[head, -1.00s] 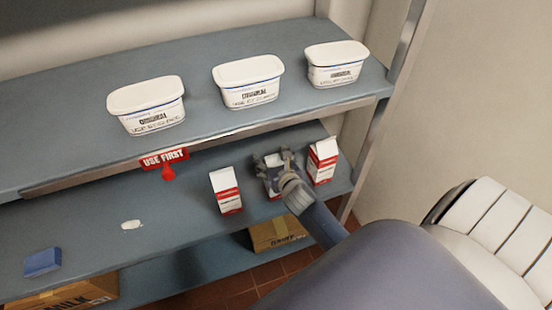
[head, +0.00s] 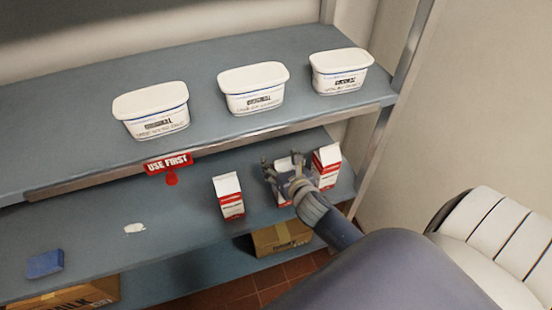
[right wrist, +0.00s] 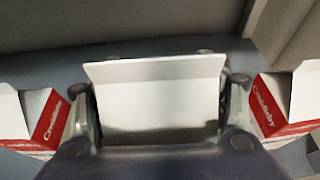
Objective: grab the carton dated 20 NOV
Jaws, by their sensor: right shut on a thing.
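Three white and red milk cartons stand on the lower shelf: the left carton (head: 228,196), the middle carton (head: 283,163) and the right carton (head: 326,167). My right gripper (head: 288,176) is shut on the middle carton, with a finger on each side of it. In the right wrist view the middle carton's white top (right wrist: 157,92) fills the space between the fingers. Its neighbours show at the left (right wrist: 35,125) and right (right wrist: 285,105) edges. No date is readable on any carton. My left gripper is out of view.
Three white tubs stand on the upper shelf (head: 205,115), whose front edge is above and behind the cartons. A red USE FIRST tag (head: 168,162) hangs there. Cardboard boxes are below.

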